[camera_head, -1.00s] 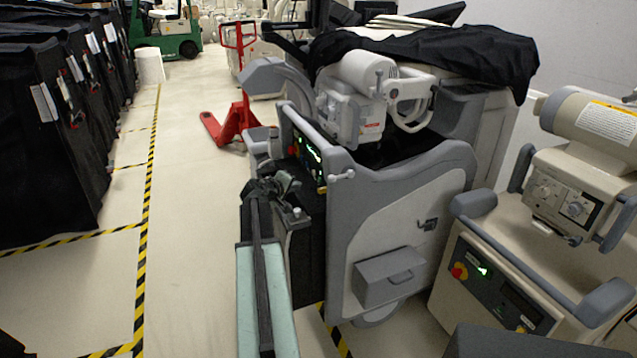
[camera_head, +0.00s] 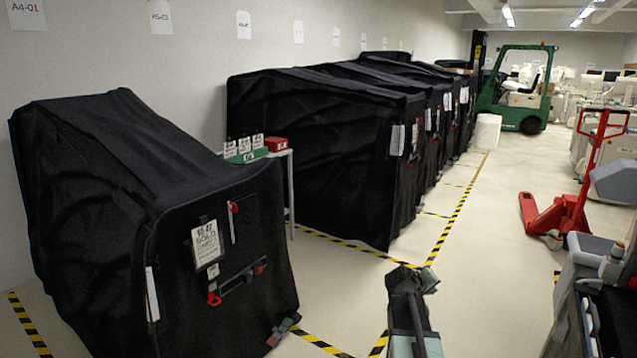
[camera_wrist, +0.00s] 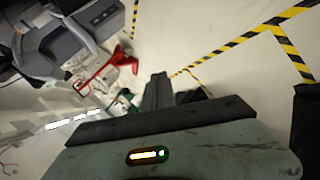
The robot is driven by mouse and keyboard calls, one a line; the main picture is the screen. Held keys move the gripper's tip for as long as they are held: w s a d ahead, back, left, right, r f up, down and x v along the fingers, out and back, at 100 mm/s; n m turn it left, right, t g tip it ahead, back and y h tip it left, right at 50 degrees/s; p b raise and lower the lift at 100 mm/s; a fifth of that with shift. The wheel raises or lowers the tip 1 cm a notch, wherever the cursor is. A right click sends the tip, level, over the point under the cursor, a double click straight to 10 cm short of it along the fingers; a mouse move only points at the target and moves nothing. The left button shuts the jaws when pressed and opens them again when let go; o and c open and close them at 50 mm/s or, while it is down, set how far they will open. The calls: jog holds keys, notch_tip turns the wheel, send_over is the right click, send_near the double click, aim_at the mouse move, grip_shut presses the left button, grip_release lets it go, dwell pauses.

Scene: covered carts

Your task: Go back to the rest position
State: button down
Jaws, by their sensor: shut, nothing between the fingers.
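My gripper (camera_head: 412,280) shows at the bottom of the head view, right of centre, with its grey-green arm below it. It is out in front over the pale floor and holds nothing. In the wrist view the dark fingers of my gripper (camera_wrist: 158,88) are together, with no gap seen and nothing between them. Nothing touches the gripper in either view.
A black-covered cart (camera_head: 110,190) with a tag stands at left. More covered carts (camera_head: 320,150) line the wall behind a small table with a red box (camera_head: 276,144). A red pallet jack (camera_head: 570,205) and green forklift (camera_head: 522,90) stand right. The middle aisle is clear.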

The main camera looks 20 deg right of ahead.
jog(key=a+f+n+y, duration=0.1)
jog(key=a+f+y, duration=0.2)
jog(key=a, duration=1.1)
jog(key=a+f+y, duration=0.2)
jog(key=a+f, duration=0.1)
jog(key=a, duration=1.2)
jog(key=s+a+f+g+y, duration=0.4)
jog(key=s+a, duration=0.6)
jog(key=a, duration=0.3)
notch_tip(320, 180, up, 17)
jog(key=s+p, duration=0.1)
jog(key=p, duration=1.5)
jog(key=shift+s+a+m+g+y+p, duration=0.15)
jog(key=shift+s+m+g+y+p, duration=0.2)
jog(key=shift+m+g+y, duration=0.05)
jog(key=shift+f, duration=0.1)
